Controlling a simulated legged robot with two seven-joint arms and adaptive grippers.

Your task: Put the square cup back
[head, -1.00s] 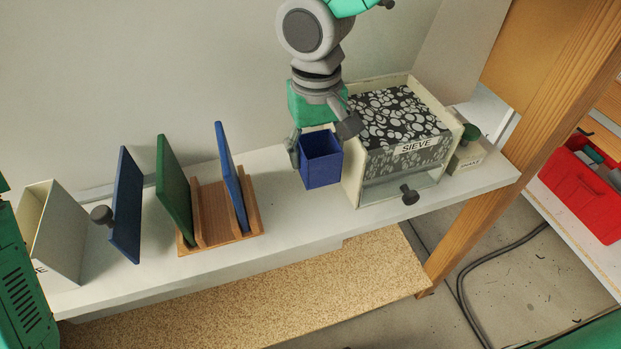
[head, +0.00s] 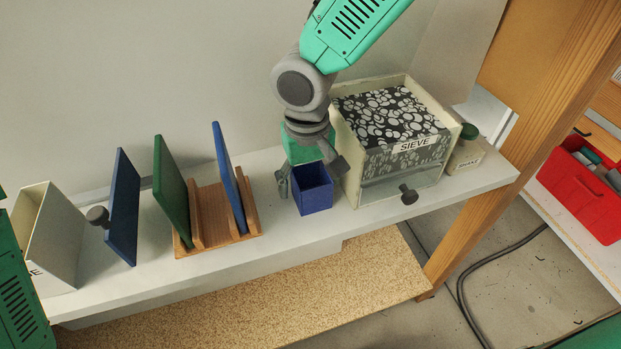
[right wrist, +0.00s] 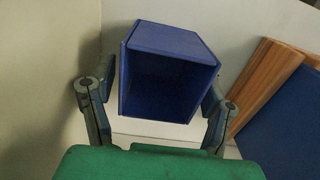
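The square blue cup (head: 313,190) stands upright on the white shelf (head: 285,240), just left of the sieve box. In the right wrist view the cup (right wrist: 165,85) shows its open, empty mouth. My right gripper (head: 312,176) is around the cup from above, with one finger on each side. Its fingers are spread, and a small gap shows between the left finger and the cup in the head view. In the right wrist view the gripper (right wrist: 158,100) also has its fingers apart on both sides. My left gripper is not in view.
The box marked SIEVE (head: 400,175) stands close on the right, with a knob on its front. A wooden rack (head: 215,212) with green and blue panels stands left, beside a separate blue panel (head: 124,208) with a knob. A small green-topped container (head: 464,155) stands far right.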

